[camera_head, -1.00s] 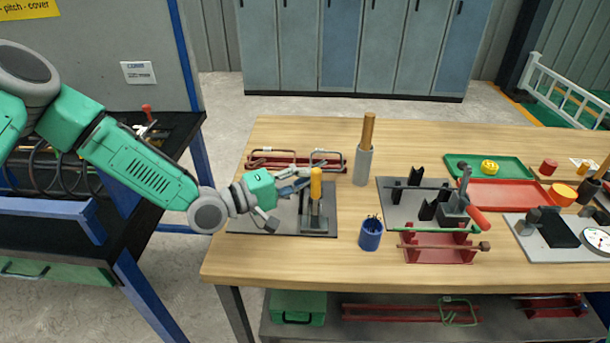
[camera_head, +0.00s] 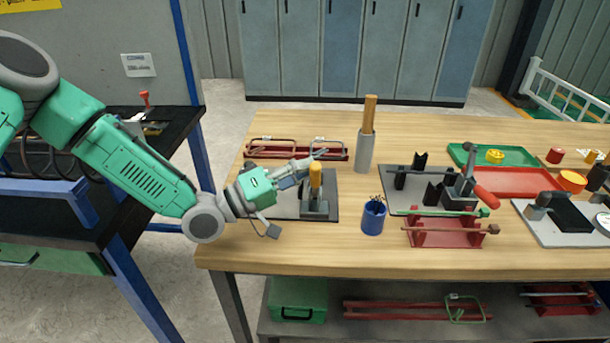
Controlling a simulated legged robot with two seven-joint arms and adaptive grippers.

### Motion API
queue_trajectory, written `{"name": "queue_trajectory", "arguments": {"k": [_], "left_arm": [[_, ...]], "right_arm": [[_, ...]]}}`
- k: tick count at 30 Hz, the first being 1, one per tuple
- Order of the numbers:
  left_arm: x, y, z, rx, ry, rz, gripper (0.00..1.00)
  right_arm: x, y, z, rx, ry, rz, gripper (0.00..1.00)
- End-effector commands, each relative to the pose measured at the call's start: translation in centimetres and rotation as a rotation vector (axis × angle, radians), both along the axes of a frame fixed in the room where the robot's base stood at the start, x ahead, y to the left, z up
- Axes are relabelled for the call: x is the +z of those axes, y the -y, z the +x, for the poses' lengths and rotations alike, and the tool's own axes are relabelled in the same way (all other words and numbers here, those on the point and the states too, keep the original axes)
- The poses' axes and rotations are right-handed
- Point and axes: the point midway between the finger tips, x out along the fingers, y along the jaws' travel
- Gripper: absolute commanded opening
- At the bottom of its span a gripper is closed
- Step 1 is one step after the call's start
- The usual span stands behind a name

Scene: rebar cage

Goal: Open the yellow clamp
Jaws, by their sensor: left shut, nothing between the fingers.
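The yellow clamp has an upright yellow handle (camera_head: 315,180) on a grey metal body (camera_head: 314,208). It is mounted on a dark grey plate (camera_head: 285,209) near the left end of the wooden table. My left gripper (camera_head: 318,157) reaches in from the left, shut and empty. Its fingertips are at the top of the yellow handle, seemingly just behind or beside it; I cannot tell whether they touch. My right gripper is not in view.
Red rebar holders (camera_head: 296,149) lie behind the plate. A grey cylinder with a wooden handle (camera_head: 365,150) stands to the right. A blue cup (camera_head: 374,216) stands at the front. A plate with a red-handled clamp (camera_head: 484,198) and a red stand (camera_head: 447,233) are further right.

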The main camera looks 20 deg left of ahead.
Motion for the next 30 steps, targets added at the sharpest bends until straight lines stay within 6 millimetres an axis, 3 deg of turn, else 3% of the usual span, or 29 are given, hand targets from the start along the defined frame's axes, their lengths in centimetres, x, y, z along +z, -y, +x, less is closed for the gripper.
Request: {"name": "queue_trajectory", "arguments": {"k": [3,12,30], "left_arm": [[-0.9,0.3,-0.9,-0.002,0.101,0.029,0.0],[-1.5,0.6,-2.6,-0.001,0.317,0.09,0.0],[-1.9,0.9,-3.5,0.001,0.333,0.095,0.0]], "right_arm": [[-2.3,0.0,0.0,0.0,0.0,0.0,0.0],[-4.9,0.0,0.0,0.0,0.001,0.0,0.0],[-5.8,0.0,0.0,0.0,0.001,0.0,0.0]]}}
